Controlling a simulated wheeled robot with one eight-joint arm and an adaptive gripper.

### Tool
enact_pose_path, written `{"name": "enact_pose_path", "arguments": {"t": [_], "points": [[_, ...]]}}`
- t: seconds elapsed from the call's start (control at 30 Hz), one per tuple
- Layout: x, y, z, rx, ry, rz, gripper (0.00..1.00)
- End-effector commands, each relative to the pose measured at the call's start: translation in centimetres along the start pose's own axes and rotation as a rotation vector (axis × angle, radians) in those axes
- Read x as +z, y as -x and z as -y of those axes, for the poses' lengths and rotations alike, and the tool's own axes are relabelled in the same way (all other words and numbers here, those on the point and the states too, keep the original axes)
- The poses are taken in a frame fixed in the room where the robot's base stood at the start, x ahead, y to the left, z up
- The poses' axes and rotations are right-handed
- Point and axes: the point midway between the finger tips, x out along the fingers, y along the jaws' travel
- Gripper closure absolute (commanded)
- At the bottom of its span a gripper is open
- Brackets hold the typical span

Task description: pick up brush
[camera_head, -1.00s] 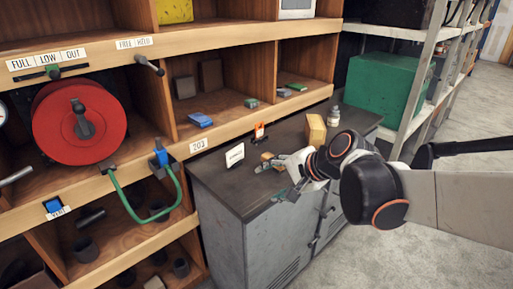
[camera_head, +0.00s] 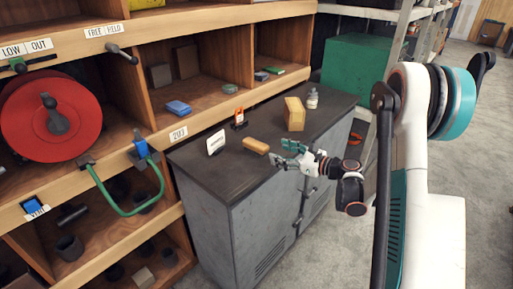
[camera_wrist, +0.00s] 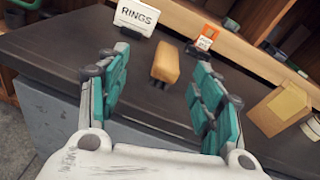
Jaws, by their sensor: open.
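The brush (camera_head: 255,145) appears as a small tan block lying on the dark top of a grey cabinet. It also shows in the wrist view (camera_wrist: 166,63), with a dark underside at its near end. My gripper (camera_head: 287,153) is just right of the brush in the head view, near the cabinet's front edge. In the wrist view my gripper (camera_wrist: 158,88) is open and empty. Its teal fingers stand on either side of the brush's line, with the brush ahead of them. I cannot tell whether anything touches.
A white RINGS card (camera_wrist: 138,16) and an orange-and-white item (camera_head: 239,118) stand behind the brush. A tan box (camera_head: 294,114) and a white bottle (camera_head: 312,98) stand to the right on the cabinet top (camera_head: 205,172). Wooden shelving (camera_head: 215,110) rises behind.

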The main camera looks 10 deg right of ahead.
Motion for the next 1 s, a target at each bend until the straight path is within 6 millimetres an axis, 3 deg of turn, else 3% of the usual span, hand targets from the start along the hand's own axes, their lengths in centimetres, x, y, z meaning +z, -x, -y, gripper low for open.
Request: {"name": "enact_pose_path", "arguments": {"t": [0.1, 0.37, 0.73, 1.0], "points": [[-2.1, 0.8, 1.0, -0.019, -0.098, 0.058, 0.4], [-3.6, 1.1, 1.6, -0.029, -0.186, 0.113, 0.4], [-3.0, -5.2, 1.7, -0.028, -0.184, 0.112, 0.4], [-2.7, -7.2, 1.9, -0.03, -0.184, 0.112, 0.4]]}}
